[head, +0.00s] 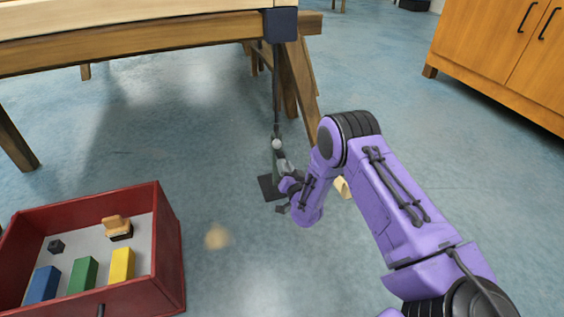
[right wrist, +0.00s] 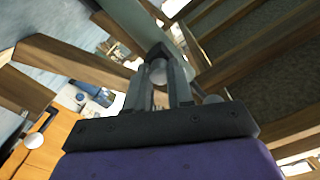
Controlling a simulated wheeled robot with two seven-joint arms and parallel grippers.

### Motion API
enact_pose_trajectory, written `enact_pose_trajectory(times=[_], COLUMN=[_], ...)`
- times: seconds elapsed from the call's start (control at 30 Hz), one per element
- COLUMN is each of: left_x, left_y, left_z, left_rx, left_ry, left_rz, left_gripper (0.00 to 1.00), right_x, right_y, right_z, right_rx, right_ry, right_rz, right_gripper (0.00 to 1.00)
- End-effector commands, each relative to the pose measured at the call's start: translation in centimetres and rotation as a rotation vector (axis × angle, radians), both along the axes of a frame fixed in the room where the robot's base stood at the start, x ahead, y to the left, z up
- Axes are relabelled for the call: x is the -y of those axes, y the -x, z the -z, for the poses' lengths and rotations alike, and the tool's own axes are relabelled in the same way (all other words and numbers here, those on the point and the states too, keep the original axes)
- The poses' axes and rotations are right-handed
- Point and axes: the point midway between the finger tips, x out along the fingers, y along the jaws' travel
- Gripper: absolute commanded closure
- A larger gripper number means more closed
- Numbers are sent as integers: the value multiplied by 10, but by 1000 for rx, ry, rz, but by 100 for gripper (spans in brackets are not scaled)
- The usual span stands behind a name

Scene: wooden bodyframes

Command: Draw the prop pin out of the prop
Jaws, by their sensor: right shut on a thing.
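The prop (head: 276,90) is a dark upright post. It runs from a dark blue block (head: 281,25) at the wooden frame's corner down to a dark square foot plate (head: 270,187) on the floor. A pale round knob (head: 277,144) shows at its lower part, seemingly the prop pin's. My right gripper (head: 283,168) is at the lower prop, its fingers small and partly hidden in the head view. In the right wrist view, the gripper's fingers (right wrist: 160,84) are shut on a pale round knob (right wrist: 157,72). The pin's shaft is hidden. My left gripper is not in view.
A red box (head: 170,250) at lower left holds coloured blocks and a wooden-handled brush (head: 117,226). Wooden legs (head: 303,80) stand close behind the prop. An orange cabinet (head: 490,50) is at upper right. Blue floor between the box and prop is mostly clear.

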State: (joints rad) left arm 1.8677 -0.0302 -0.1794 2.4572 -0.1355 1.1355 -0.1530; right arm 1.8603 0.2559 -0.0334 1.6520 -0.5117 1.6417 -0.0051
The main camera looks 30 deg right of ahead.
Motion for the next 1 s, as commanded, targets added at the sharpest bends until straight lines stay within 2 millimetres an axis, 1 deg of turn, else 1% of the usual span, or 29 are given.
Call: enact_pose_trajectory(times=[0.57,1.0], left_x=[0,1], left_y=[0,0], left_z=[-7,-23], left_rx=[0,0], left_ry=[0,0], left_rz=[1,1], left_gripper=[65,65], right_x=[-2,-9], right_y=[9,34], right_z=[0,-1], right_rx=[-1,-2], right_ry=[1,0], right_rz=[-1,-2], right_gripper=[100,100])
